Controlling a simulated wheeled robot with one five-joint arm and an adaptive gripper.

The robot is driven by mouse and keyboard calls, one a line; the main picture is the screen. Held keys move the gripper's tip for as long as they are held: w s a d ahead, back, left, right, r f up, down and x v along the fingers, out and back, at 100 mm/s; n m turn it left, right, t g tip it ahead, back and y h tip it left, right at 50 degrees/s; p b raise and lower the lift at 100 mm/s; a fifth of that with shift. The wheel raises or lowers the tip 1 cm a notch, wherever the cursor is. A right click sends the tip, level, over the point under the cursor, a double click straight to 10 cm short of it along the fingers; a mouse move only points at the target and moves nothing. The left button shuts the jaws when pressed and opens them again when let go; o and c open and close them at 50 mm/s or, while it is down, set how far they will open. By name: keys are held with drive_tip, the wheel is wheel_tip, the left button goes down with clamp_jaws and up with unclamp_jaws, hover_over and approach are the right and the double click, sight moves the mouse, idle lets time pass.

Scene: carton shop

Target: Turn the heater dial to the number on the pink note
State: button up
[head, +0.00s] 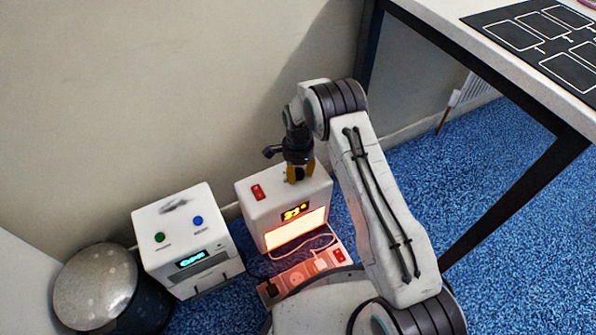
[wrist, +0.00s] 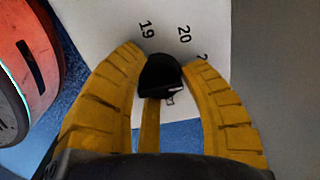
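The heater (head: 258,212) is a white box on the floor with a glowing orange front panel. Its small display (head: 295,212) seems to read 23 degrees. My gripper (head: 299,174) points down at the heater's top, with its yellow fingers at the dial. In the wrist view, the black dial (wrist: 160,77) sits between my fingertips, which look closed against its sides. The numbers 19 and 20 (wrist: 184,34) show beyond it, with part of another number beside the right finger. Other marks are hidden by the fingers. I cannot make out a pink note in either view.
A white box with green and blue buttons (head: 150,218) stands left of the heater, beside a metal-topped bin (head: 95,287). A power strip (head: 290,280) with cables lies in front. A table (head: 520,75) with a black mat is at the right. The wall is close behind.

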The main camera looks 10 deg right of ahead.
drive_tip(key=c, duration=0.6)
drive_tip(key=shift+c, duration=0.2)
drive_tip(key=n, duration=0.8)
drive_tip(key=shift+s+f+n, duration=0.1)
drive_tip(key=shift+n, duration=0.3)
drive_tip(key=n, duration=0.4)
drive_tip(key=shift+p, duration=0.3)
drive_tip(key=shift+n, duration=2.5)
